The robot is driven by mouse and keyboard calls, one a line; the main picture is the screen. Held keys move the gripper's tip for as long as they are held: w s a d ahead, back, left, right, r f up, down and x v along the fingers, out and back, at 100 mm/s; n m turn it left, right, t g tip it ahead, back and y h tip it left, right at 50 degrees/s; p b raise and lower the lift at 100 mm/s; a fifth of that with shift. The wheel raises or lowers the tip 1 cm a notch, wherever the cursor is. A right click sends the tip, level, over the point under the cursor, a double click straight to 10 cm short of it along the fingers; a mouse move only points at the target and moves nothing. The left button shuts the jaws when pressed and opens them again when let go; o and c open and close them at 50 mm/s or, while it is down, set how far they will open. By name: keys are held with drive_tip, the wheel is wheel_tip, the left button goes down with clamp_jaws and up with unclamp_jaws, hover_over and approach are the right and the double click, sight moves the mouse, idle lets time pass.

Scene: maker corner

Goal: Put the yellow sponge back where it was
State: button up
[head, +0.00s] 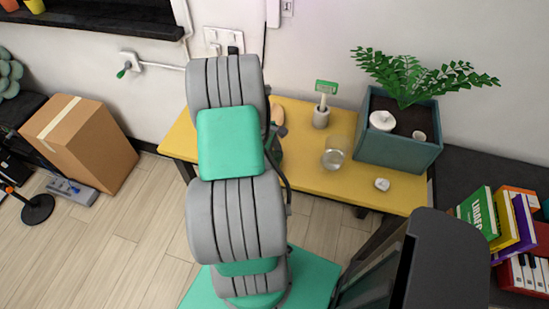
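I cannot make out a yellow sponge in the head view. My grey and green arm covers the left part of the yellow table (330,185) and may hide things there. My gripper does not show; the arm links block the view past them. A tan rounded thing (277,112) shows just right of my arm on the table, partly hidden; I cannot tell what it is.
On the table stand a grey cup holding a green-and-white tool (325,88), a clear glass (333,155), a small white object (382,184) and a teal planter (398,152). A cardboard box (88,140) stands left. Books (479,213) lie right. The table's front middle is clear.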

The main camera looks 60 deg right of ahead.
drive_tip(key=shift+f, duration=0.15)
drive_tip(key=o, duration=1.2)
drive_tip(key=d+b+v, duration=0.1)
drive_tip(key=b+v, duration=0.1)
drive_tip(key=v, duration=1)
drive_tip(key=w+a+r+t+h, duration=0.1)
drive_tip(key=w+a+r+t, duration=0.1)
drive_tip(key=w+a+r, duration=0.45)
drive_tip(key=w+a+r+t, duration=0.2)
drive_tip(key=w+a, duration=0.2)
drive_tip(key=a, duration=0.5)
drive_tip(key=w+a+r+t, duration=0.15)
drive_tip(key=w+a, duration=0.25)
drive_tip(key=a, duration=0.4)
drive_tip(key=s+a+r+m+t+y, duration=0.1)
drive_tip(key=s+a+r+t, duration=0.1)
drive_tip(key=a, duration=1.2)
drive_tip(key=shift+a+m+y, duration=0.25)
drive_tip(key=shift+m+y, duration=0.05)
